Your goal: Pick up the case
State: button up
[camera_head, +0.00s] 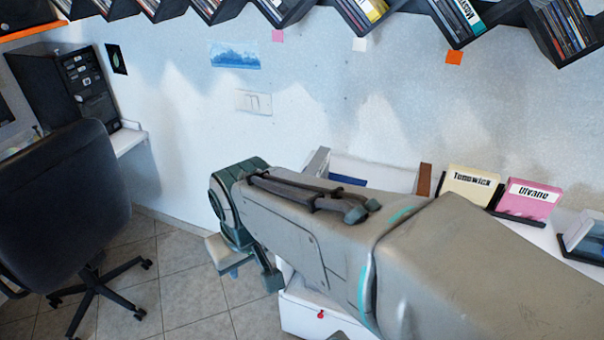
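Several cases could be the one meant. A cream case labelled "Temowick" (470,184) stands tilted back in a dark holder on the white surface at right. A pink case labelled "Ulvane" (527,199) stands beside it in its own holder. A third, pale case (588,236) is cut off at the right edge. My arm crosses the lower middle and right. My gripper (245,270) is at its far left end, low over the floor and well apart from these cases. Its fingers are mostly hidden, so its opening and any load do not show clearly.
Zigzag shelves (370,12) full of disc cases run along the top of the wall. A white open box or drawer unit (375,174) stands behind my arm. A dark office chair (62,200) and a desk (127,140) are at left. Tiled floor (190,295) is clear between.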

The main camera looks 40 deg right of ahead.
aim_at(319, 165)
jog(key=k, duration=0.5)
jog(key=z, duration=1.25)
jog(key=i, duration=0.5)
